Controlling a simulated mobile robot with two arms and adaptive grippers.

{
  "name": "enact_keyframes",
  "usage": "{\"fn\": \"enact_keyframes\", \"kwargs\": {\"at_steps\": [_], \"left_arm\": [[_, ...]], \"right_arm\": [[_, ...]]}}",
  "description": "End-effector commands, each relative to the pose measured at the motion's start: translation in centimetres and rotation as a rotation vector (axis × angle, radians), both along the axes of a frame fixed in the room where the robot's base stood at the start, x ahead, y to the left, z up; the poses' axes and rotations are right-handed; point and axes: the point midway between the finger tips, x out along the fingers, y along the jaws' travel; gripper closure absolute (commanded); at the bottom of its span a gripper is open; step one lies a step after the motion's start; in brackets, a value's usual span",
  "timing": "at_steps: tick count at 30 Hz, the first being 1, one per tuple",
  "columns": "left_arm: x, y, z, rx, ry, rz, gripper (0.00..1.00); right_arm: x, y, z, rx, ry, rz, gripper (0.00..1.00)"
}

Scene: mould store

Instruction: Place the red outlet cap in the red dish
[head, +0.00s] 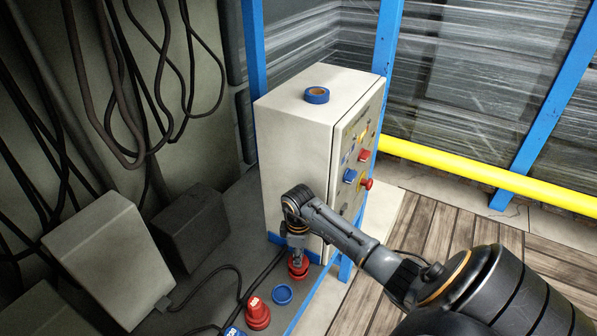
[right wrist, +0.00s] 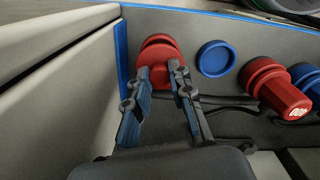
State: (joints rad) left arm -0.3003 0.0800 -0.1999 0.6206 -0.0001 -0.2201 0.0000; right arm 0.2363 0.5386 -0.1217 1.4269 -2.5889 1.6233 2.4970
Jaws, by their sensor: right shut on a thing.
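My right gripper (head: 297,257) points down beside the grey cabinet. It is shut on the red outlet cap (right wrist: 160,58), which sits between the fingertips in the right wrist view. A second round red edge, which looks like the red dish (right wrist: 158,39), shows just behind the cap. In the head view red also shows right under the fingertips (head: 299,272), where cap and dish are hard to tell apart. The cap hides most of the dish. I cannot tell whether they touch. My left gripper is not in view.
A blue dish (head: 283,294) lies close beside on the grey surface. A red plug (head: 258,315) and a blue plug (right wrist: 306,76) stand near it, with dark cables around. The cabinet (head: 290,140) with a blue tape roll (head: 317,96) on top rises directly behind.

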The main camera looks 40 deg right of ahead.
Motion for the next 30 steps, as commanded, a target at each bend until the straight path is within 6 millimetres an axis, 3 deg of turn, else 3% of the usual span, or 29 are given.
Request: {"fn": "enact_keyframes", "kwargs": {"at_steps": [30], "left_arm": [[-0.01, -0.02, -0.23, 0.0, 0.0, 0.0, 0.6]], "right_arm": [[0.01, -0.01, -0.85, -0.001, -0.001, 0.0, 1.0]]}}
